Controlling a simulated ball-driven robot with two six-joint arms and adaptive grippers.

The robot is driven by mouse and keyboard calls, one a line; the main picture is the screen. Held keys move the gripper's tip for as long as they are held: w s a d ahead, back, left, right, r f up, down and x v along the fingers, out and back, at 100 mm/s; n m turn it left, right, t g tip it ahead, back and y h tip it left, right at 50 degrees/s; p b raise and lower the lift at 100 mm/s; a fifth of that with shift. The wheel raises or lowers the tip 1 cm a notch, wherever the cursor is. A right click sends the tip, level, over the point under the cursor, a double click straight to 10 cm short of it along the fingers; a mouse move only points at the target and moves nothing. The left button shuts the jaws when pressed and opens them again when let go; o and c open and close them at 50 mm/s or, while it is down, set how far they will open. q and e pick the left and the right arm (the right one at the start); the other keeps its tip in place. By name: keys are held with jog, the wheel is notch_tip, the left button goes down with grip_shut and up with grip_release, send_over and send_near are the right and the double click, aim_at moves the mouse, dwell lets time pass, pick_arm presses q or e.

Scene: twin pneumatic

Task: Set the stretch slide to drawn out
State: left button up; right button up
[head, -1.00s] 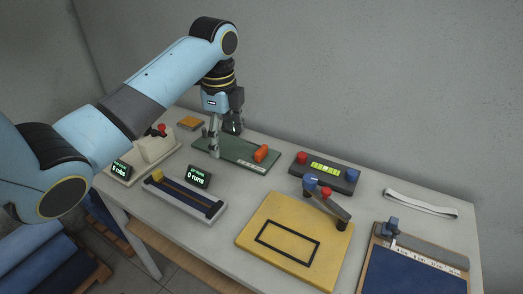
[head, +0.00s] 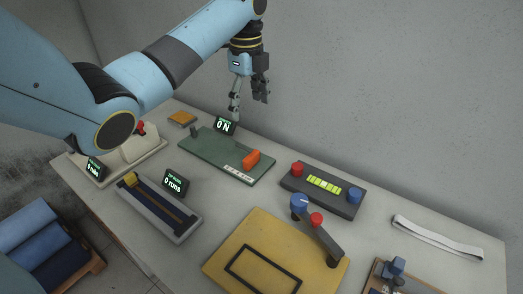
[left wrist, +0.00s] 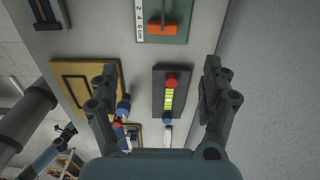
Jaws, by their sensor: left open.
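The stretch slide is a green board (head: 215,153) with a grey post at its far left end. Its orange block (head: 251,159) sits near the right end, beside a white cm scale (head: 238,173). A small display (head: 224,125) behind the board reads 0 N. In the left wrist view the orange block (left wrist: 162,29) shows at the top. My left gripper (head: 251,108) is open and empty, above and behind the board, touching nothing. A small light-blue arm part at the lower left of the wrist view may be my right arm; its jaws are unclear.
A dark box (head: 322,190) with red and blue knobs stands right of the board. A yellow panel (head: 222,262) with a lever lies in front. A grey rail (head: 158,207) with a yellow slider lies front left. A white strap (head: 437,238) lies at right.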

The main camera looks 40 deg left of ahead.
pick_arm(q)
jog(key=b, duration=0.5)
send_over(251, 155)
notch_tip(251, 155, down, 5)
notch_tip(251, 155, down, 3)
jog(key=shift+r+b, duration=0.1)
jog(key=shift+b, duration=0.3)
notch_tip(251, 155, down, 10)
jog(key=shift+r, duration=0.25)
pick_arm(e)
notch_tip(251, 155, down, 6)
jog(key=shift+s+f, duration=0.2)
jog(key=shift+s, duration=0.05)
pick_arm(q)
jog(key=shift+c, duration=0.3)
